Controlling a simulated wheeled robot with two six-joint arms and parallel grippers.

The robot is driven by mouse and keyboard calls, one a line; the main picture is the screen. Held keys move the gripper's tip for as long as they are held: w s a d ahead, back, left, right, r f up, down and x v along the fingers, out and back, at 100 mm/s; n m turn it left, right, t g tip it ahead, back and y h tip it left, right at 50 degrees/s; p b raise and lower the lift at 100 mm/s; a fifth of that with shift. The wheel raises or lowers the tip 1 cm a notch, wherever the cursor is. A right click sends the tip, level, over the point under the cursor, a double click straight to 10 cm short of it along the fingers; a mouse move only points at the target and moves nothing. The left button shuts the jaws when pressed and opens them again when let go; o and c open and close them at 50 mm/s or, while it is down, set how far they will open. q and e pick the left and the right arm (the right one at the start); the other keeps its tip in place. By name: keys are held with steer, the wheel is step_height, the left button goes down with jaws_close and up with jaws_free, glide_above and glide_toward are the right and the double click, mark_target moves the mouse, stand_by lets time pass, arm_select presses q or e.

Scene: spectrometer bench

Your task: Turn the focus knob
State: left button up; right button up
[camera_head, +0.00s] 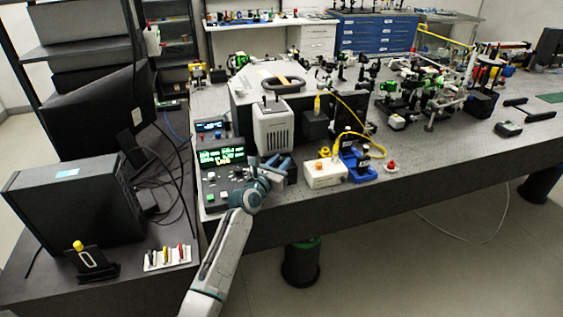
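My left arm rises from the bottom of the head view, and its gripper (281,164) is at the near edge of the bench, just in front of the white instrument (273,130). Its bluish fingers are small and partly overlap dark parts there; their opening and any contact are unclear. I cannot pick out the focus knob with certainty; it may be hidden by the gripper or too small. A dark control unit (212,183) with green displays and buttons is just left of the gripper. My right gripper is not in view.
A red button (391,167) is further right. Optics (425,85) crowd the bench behind. The near-right bench top (450,150) is clear.

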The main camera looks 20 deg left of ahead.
arm_select(q)
steer(key=shift+w+d, duration=0.1)
steer(key=shift+w, duration=0.45)
